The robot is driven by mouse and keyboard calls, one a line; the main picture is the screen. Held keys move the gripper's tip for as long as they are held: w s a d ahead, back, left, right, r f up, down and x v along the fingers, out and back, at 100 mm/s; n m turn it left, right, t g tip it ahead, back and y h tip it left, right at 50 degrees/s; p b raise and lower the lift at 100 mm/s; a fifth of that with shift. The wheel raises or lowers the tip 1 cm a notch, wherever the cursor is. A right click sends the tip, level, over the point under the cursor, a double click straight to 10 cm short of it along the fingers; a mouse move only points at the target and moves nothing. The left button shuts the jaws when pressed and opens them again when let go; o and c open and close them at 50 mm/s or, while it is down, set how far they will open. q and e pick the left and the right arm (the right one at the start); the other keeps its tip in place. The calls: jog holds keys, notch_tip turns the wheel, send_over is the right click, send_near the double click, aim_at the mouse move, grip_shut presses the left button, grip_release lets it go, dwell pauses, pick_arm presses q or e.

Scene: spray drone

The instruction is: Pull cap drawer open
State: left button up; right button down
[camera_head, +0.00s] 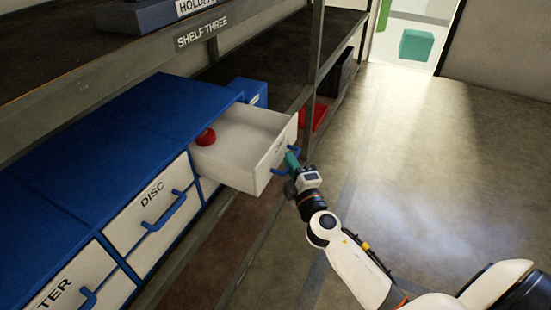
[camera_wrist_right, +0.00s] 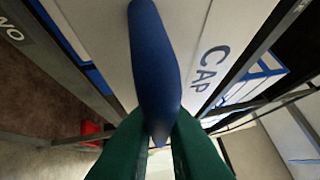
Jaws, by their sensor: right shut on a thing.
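The cap drawer (camera_head: 250,160) is white and stands pulled out from the blue cabinet (camera_head: 110,120). A red cap (camera_head: 206,137) lies inside it toward the back. Its front, lettered CAP, shows in the right wrist view (camera_wrist_right: 205,60). My right gripper (camera_head: 291,161) has green fingers and is shut on the drawer's blue handle (camera_wrist_right: 155,60), with the fingers on both sides of the bar. The handle also shows partly in the head view (camera_head: 295,150). My left gripper is not in view.
Left of the drawer are the closed DISC drawer (camera_head: 150,215) and another closed drawer (camera_head: 75,285). A shelf post (camera_head: 314,60) stands behind the open drawer, with a red bin (camera_head: 318,118) beyond it. The floor (camera_head: 430,160) to the right is clear.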

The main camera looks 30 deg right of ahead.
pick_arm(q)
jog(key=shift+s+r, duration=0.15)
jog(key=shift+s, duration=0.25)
pick_arm(e)
jog(key=shift+s+d+f, duration=0.1)
jog(key=shift+s+d, duration=0.2)
jog(key=shift+s, duration=0.15)
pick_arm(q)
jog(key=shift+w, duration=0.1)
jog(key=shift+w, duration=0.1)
pick_arm(e)
jog(key=c, duration=1.5)
grip_release()
jog(key=shift+s, duration=0.1)
